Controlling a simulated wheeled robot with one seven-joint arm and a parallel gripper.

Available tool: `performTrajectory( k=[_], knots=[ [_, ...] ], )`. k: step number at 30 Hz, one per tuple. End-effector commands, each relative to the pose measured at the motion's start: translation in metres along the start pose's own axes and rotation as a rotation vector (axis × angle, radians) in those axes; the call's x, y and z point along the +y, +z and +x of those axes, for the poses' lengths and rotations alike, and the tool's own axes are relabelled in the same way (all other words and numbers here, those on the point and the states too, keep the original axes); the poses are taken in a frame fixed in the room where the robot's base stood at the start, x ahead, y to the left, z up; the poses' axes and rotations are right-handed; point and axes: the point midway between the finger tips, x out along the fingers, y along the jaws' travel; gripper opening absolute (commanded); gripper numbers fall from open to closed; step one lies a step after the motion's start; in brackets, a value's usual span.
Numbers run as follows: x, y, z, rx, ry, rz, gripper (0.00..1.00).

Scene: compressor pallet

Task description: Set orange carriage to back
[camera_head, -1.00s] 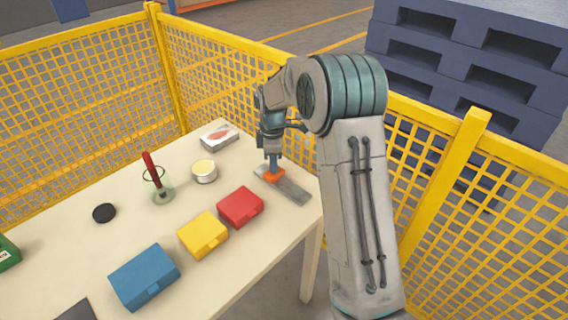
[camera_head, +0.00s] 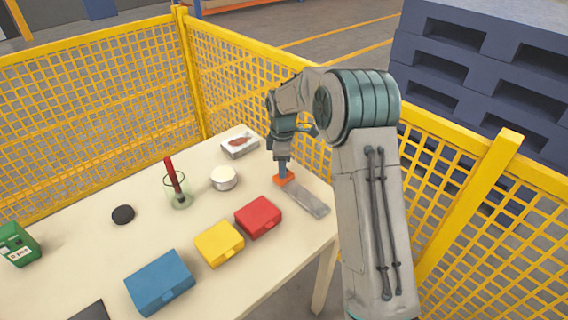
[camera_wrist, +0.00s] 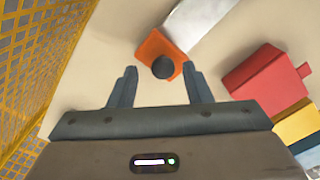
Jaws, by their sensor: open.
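The orange carriage (camera_head: 284,180) sits at the far left end of a flat grey rail (camera_head: 309,200) on the table. It also shows in the wrist view as an orange block (camera_wrist: 150,46) with a round black knob (camera_wrist: 163,67) on it; the grey rail (camera_wrist: 202,20) runs away from it to the upper right. My gripper (camera_head: 283,170) points down at the carriage. In the wrist view my gripper (camera_wrist: 160,71) is open, with the knob lying between the two fingertips. I cannot tell whether a finger touches the knob or carriage.
A red box (camera_head: 258,217), yellow box (camera_head: 219,244) and blue box (camera_head: 160,282) stand in front of the rail. A white round tin (camera_head: 224,178), a picture box (camera_head: 240,143) and a glass (camera_head: 178,192) stand left and behind. Yellow mesh fencing (camera_head: 240,80) borders the table.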

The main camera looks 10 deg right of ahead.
Motion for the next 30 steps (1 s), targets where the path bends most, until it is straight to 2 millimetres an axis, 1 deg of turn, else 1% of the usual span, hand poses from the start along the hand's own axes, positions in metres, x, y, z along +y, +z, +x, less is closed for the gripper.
performTrajectory(
  k=[2, 5, 8, 12, 18, 21, 24, 30],
  knots=[
    [0.001, 0.0, -0.006, 0.001, 0.002, 0.001, 0.45],
    [0.001, 0.0, -0.02, 0.002, 0.004, 0.001, 0.45],
    [0.001, 0.0, -0.042, 0.002, 0.006, 0.002, 0.45],
    [0.002, 0.002, -0.075, 0.002, 0.006, 0.004, 0.45],
    [0.001, 0.002, -0.115, 0.002, 0.005, 0.003, 0.45],
    [0.001, 0.002, -0.127, 0.001, 0.003, 0.003, 0.45],
    [0.001, 0.002, -0.135, 0.001, 0.003, 0.003, 0.45],
    [0.001, 0.002, -0.138, 0.0, 0.001, 0.003, 0.45]
  ],
)
